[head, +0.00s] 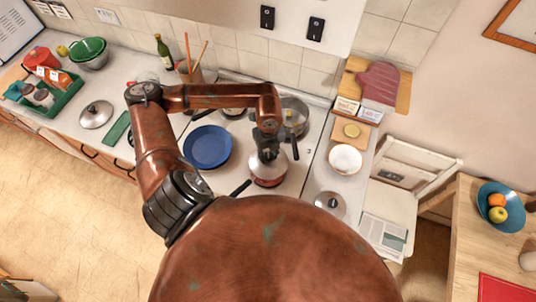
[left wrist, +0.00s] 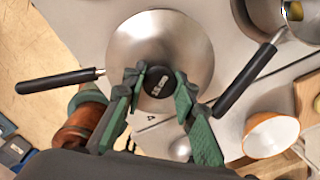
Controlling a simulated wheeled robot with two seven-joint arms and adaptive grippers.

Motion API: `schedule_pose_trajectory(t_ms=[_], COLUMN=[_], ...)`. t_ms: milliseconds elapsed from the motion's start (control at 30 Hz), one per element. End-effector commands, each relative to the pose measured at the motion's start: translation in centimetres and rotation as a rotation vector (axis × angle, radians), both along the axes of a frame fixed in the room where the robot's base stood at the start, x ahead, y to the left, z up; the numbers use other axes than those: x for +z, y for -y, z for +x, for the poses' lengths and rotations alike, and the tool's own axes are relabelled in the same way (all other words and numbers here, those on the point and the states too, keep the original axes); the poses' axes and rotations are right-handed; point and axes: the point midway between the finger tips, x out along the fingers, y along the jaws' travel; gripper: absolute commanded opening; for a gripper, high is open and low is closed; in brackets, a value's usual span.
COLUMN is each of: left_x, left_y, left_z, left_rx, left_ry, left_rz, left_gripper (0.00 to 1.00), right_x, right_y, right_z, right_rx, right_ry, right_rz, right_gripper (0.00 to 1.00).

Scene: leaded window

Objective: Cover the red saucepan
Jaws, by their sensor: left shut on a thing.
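My left gripper (head: 267,152) points down over the front right of the hob, shut on the black knob of a steel lid (head: 276,168). In the left wrist view the fingers (left wrist: 158,92) sit on either side of the knob, with the round lid (left wrist: 160,38) under them. The red saucepan (head: 268,183) shows as a red band directly below the lid, its dark handle (head: 240,188) pointing front left. The lid hides its opening. I cannot tell whether the lid rests on the rim or hangs just above it. My right gripper is not in view.
A blue pan (head: 207,147) stands left of the red saucepan, and a steel pot (head: 291,113) behind it. A white bowl (head: 345,158) and another lid (head: 330,204) are on the right counter. A further lid (head: 96,114) lies on the left counter.

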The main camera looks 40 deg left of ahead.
Motion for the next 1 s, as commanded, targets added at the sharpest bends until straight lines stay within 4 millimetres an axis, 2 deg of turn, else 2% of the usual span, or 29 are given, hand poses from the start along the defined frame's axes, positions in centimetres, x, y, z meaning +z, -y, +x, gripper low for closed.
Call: schedule_pose_trajectory(t_ms=[267,300,567,767,1000], left_x=[0.06,0.05,0.04,0.02,0.02], left_y=[0.00,0.00,0.00,0.00,0.00], left_z=[0.01,0.01,0.01,-0.01,-0.01], left_rx=[0.000,0.000,0.000,0.000,0.000], left_ry=[0.000,0.000,0.000,0.000,0.000], left_rz=[0.000,0.000,0.000,0.000,0.000], left_gripper=[0.00,0.29,0.46,0.47,0.64], right_x=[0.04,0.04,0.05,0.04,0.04], right_y=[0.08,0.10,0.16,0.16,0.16], right_z=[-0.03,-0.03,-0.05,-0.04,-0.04], right_rx=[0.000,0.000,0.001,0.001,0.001], right_ry=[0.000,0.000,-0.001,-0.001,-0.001], right_rz=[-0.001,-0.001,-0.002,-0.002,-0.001], right_gripper=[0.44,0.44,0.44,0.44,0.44])
